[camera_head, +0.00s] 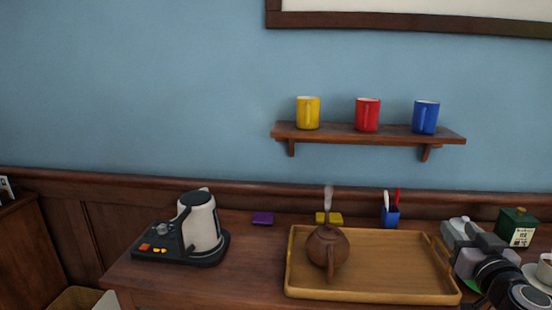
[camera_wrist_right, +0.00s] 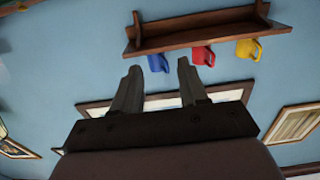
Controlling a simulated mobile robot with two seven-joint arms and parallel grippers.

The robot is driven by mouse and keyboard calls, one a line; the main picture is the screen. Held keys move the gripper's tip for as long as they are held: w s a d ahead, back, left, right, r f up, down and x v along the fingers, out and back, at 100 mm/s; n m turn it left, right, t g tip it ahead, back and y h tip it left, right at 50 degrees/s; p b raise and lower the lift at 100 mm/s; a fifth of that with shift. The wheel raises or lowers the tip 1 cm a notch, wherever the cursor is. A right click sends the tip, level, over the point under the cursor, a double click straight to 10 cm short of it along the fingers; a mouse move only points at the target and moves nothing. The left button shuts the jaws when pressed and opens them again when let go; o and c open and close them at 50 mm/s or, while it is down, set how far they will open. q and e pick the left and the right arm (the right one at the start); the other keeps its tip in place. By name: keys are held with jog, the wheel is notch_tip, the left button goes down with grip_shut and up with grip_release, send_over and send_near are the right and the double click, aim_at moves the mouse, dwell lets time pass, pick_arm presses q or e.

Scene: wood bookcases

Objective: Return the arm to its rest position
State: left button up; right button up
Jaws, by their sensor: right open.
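My right gripper (camera_head: 463,237) is at the lower right of the head view, beside the right end of the wooden tray and in front of the green tin. In the right wrist view its two fingers (camera_wrist_right: 157,88) are apart with nothing between them. That view shows the wall shelf and mugs upside down, at a distance from the fingers. Part of my right arm hides the table's right front area. My left gripper is not in view.
A blue cup (camera_head: 390,217) holds utensils. A green tin (camera_head: 517,228) and a white cup (camera_head: 545,268) stand at right. A shelf (camera_head: 370,134) holds mugs.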

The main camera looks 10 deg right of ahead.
jog(key=s+a+f+n+g+y+b, duration=0.1)
jog(key=s+a+f+n+g+y, duration=0.2)
jog(key=f, duration=0.8)
jog(key=s+a+f+g+y, duration=0.1)
jog(key=s+a+f, duration=0.35)
jog(key=f, duration=0.55)
pick_arm(q)
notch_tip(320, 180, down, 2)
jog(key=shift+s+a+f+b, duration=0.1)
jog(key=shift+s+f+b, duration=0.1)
jog(key=shift+b, duration=0.45)
pick_arm(e)
jog(key=s+a+f+n+g+y, duration=0.1)
jog(key=s+a+f+y, duration=0.1)
jog(key=s+a+f, duration=0.4)
jog(key=s+a+f+n+g+y, duration=0.1)
jog(key=s+a+f+n, duration=0.1)
jog(key=s+a+f, duration=0.3)
jog(key=a+f, duration=0.3)
jog(key=a, duration=0.4)
jog(key=shift+s+g+y, duration=0.4)
